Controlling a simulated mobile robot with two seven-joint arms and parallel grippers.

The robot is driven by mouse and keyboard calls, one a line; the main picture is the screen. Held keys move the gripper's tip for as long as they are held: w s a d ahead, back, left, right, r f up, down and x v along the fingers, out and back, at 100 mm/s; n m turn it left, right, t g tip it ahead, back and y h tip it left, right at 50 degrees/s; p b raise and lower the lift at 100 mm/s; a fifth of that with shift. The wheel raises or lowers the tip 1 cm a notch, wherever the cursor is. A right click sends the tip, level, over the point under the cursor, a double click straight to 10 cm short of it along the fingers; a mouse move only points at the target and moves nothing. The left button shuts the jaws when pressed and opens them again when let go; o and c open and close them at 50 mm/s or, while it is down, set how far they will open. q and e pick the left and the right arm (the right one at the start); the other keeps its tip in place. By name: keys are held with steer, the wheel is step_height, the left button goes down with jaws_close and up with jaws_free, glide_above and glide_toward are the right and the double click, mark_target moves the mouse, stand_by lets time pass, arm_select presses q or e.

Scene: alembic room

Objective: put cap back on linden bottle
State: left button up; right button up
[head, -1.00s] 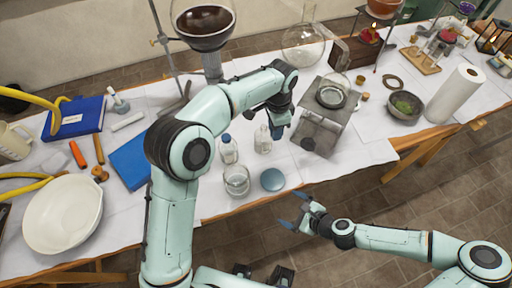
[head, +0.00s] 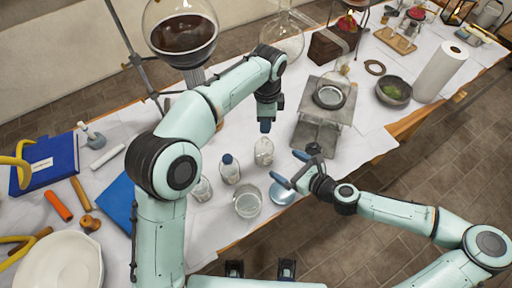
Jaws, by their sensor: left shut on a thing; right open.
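A small clear bottle (head: 263,152) stands upright on the white-covered table with no cap visible on it. I cannot read its label, so I cannot confirm that it is the linden bottle. My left gripper (head: 265,126) points down just above this bottle. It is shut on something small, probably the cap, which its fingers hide. I cannot tell whether it touches the bottle. My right gripper (head: 291,168) is open and empty, right of the bottle near the table's front edge. A second bottle with a blue cap (head: 230,168) stands just left of the uncapped bottle.
Another glass vessel (head: 202,189) is partly behind my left arm. A metal stand (head: 318,128) is to the right. A large flask (head: 181,32) is behind.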

arm_select(q)
steer(key=shift+w+r, duration=0.1)
arm_select(e)
steer(key=shift+w+r, duration=0.25)
steer(key=shift+w, duration=0.05)
steer(key=shift+a, duration=0.1)
steer(key=x, duration=1.2)
steer(key=c, duration=1.5)
arm_select(q)
glide_above(264, 139)
steer(key=shift+f, duration=2.5)
